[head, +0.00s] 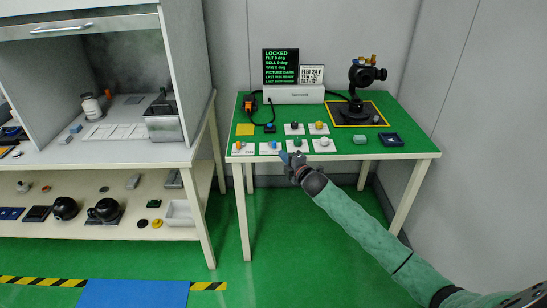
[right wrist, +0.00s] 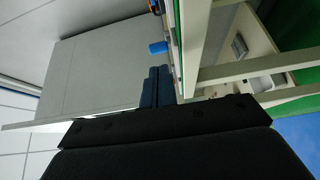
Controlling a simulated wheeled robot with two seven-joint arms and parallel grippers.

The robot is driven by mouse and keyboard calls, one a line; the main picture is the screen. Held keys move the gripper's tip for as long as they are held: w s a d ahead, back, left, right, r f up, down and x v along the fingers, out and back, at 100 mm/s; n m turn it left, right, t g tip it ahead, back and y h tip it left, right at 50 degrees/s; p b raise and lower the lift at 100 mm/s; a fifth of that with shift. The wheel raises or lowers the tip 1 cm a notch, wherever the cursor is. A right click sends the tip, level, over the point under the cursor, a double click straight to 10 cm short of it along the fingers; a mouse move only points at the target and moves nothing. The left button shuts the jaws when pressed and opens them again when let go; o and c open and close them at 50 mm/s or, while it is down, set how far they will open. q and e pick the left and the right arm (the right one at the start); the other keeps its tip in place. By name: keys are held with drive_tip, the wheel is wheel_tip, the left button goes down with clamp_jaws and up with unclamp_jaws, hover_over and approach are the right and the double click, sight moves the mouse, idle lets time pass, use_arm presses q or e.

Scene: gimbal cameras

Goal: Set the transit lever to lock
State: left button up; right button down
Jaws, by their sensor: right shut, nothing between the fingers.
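The green-topped table (head: 365,146) carries several small white control plates near its front edge. One plate has an orange lever (head: 240,145) and one beside it has a blue lever (head: 271,145). Their labels are too small to read, so I cannot tell which is the transit lever. My right gripper (head: 290,159) is shut and empty at the front edge, just right of the blue lever's plate. In the right wrist view its closed fingers (right wrist: 157,86) point toward a blue piece (right wrist: 158,47), apart from it. My left gripper is out of view.
A black display (head: 281,67) reads LOCKED, with tilt, roll and yaw at 0. A placard (head: 312,74) stands beside it. The gimbal camera (head: 363,75) stands at the back right. A yellow knob (head: 318,126) and white knob (head: 324,142) are near my gripper.

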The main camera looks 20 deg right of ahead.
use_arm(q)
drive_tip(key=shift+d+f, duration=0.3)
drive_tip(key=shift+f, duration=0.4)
use_arm(e)
drive_tip(key=s+d, duration=0.2)
drive_tip(key=d, duration=0.1)
drive_tip(key=shift+s+r, duration=0.1)
drive_tip(key=shift+r, duration=0.05)
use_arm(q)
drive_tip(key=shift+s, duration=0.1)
